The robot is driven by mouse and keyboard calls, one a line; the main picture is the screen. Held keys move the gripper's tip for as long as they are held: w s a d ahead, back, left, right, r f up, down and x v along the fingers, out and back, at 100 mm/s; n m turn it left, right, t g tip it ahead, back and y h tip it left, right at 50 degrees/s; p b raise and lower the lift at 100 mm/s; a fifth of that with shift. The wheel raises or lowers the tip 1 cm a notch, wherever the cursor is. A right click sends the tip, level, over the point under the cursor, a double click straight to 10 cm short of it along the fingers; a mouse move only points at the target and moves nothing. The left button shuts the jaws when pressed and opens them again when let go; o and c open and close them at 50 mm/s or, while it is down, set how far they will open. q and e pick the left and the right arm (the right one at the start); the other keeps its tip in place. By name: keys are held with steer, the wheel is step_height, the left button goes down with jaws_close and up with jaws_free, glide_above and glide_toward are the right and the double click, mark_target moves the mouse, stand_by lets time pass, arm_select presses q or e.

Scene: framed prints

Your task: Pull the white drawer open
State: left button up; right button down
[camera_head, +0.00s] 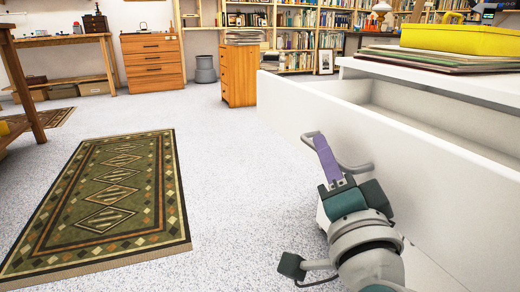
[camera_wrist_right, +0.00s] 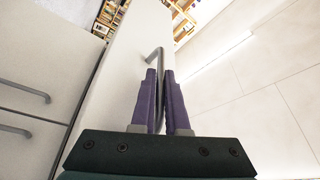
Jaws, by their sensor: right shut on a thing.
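The white drawer (camera_head: 360,140) stands out from its white cabinet at the right of the head view, with part of its empty inside (camera_head: 430,112) showing. Its grey bar handle (camera_head: 357,168) is on the front face. My right gripper (camera_head: 321,142), with purple fingers, is shut on this handle. In the right wrist view the two purple fingers of the gripper (camera_wrist_right: 160,80) close around the handle (camera_wrist_right: 155,56), which sticks up between them. The fingers hide part of the handle. My left gripper is not in view.
A yellow case (camera_head: 440,38) and a stack of flat boards (camera_head: 430,62) lie on the cabinet top. Other grey-handled drawers (camera_wrist_right: 30,88) show in the right wrist view. A patterned rug (camera_head: 110,195) lies on the open floor at left. A wooden drawer unit (camera_head: 239,75) stands behind.

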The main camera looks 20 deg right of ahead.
steer(key=c, duration=0.9)
jaws_free()
steer(key=shift+s, duration=0.1)
steer(key=shift+s, duration=0.25)
steer(key=p+v, duration=0.2)
steer(key=v, duration=0.7)
steer(key=shift+s+f+p, duration=0.1)
steer(key=shift+p, duration=0.3)
